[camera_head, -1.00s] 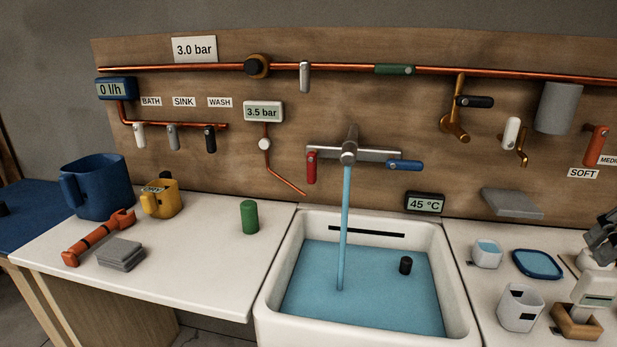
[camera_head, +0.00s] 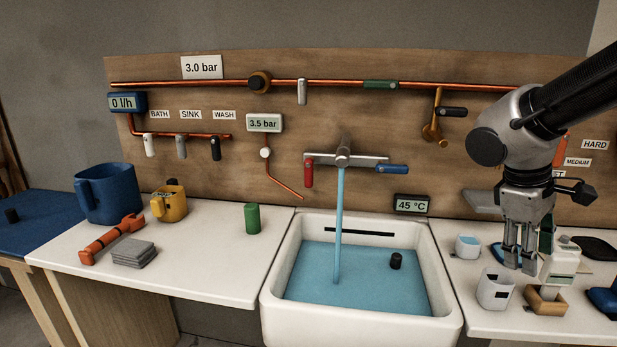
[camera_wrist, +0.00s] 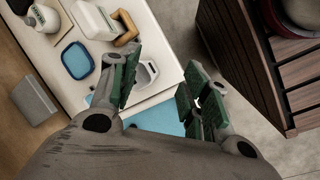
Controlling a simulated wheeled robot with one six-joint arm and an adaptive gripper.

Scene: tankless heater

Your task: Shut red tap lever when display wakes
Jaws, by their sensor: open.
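The red tap lever (camera_head: 308,173) hangs down at the left end of the mixer bar (camera_head: 345,159) above the sink. The blue lever (camera_head: 391,169) at the right end lies roughly level. A water stream (camera_head: 338,225) runs from the spout into the sink. The display (camera_head: 411,205) on the panel reads 45 °C, the flow display (camera_head: 126,102) reads 0 l/h, and another display (camera_head: 264,123) reads 3.5 bar. My gripper (camera_head: 518,262) is open and empty above the right counter, well right of the red lever. It also shows open in the wrist view (camera_wrist: 158,110).
The sink (camera_head: 445,290) holds blue water and a black plug-like piece (camera_head: 396,261). A white cup (camera_head: 496,287), a bottle (camera_head: 558,268) and a wooden holder (camera_head: 546,300) stand close to my gripper. The space before the panel above the sink is clear.

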